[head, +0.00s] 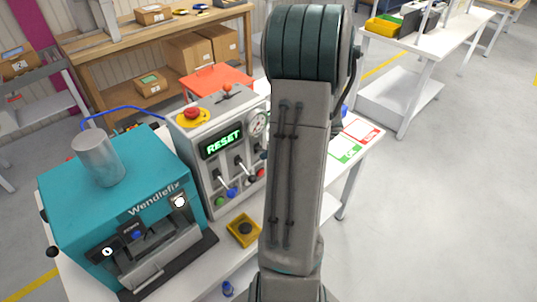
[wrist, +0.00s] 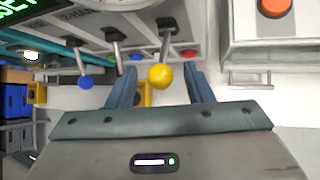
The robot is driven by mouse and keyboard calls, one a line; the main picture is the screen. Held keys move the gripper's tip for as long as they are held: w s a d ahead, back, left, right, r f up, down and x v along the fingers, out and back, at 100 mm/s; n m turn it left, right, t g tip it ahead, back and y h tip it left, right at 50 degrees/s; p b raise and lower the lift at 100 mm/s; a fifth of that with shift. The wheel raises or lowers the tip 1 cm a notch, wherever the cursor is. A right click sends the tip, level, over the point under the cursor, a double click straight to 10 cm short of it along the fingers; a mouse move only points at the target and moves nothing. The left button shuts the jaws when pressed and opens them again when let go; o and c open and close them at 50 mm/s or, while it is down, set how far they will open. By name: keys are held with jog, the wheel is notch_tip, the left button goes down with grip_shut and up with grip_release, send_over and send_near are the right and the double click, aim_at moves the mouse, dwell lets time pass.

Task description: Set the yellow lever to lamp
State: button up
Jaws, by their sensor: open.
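The yellow lever's round knob (wrist: 160,77) hangs on a grey shaft from the panel in the wrist view. My gripper (wrist: 160,86) is open, with one finger on each side of the knob. A gap shows on both sides, so the fingers are not closed on it. The control panel (head: 192,148) with a green "RESET" display stands left of my arm in the head view. There my arm hides my gripper and the yellow lever. No lamp label can be read.
A blue-knobbed lever (wrist: 86,82) and another lever (wrist: 115,40) stand left of the yellow one. A red button (wrist: 190,53) is close to its right. A teal Wendlefix machine (head: 80,190) and a yellow tray (head: 243,230) share the bench.

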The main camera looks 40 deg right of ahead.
jog(key=b+v, duration=0.1)
jog(key=v, duration=0.9)
jog(key=shift+s+r, duration=0.25)
jog(key=shift+r, duration=0.05)
jog(key=shift+d, duration=0.1)
jog(key=w+a+r+n+g+b, duration=0.15)
jog(key=a+n+g, duration=0.25)
jog(key=a+n, duration=1.2)
jog(key=s+a+n+h+b, duration=0.1)
jog(key=s+a+n+h, duration=0.1)
jog(key=a+n, duration=0.5)
jog(key=s+a+n+h+b, duration=0.1)
jog(key=s+a+n, duration=0.4)
jog(key=n, duration=0.7)
jog(key=shift+a+f+h+b, duration=0.4)
jog(key=shift+a+b, duration=0.25)
jog(key=shift+a, duration=0.55)
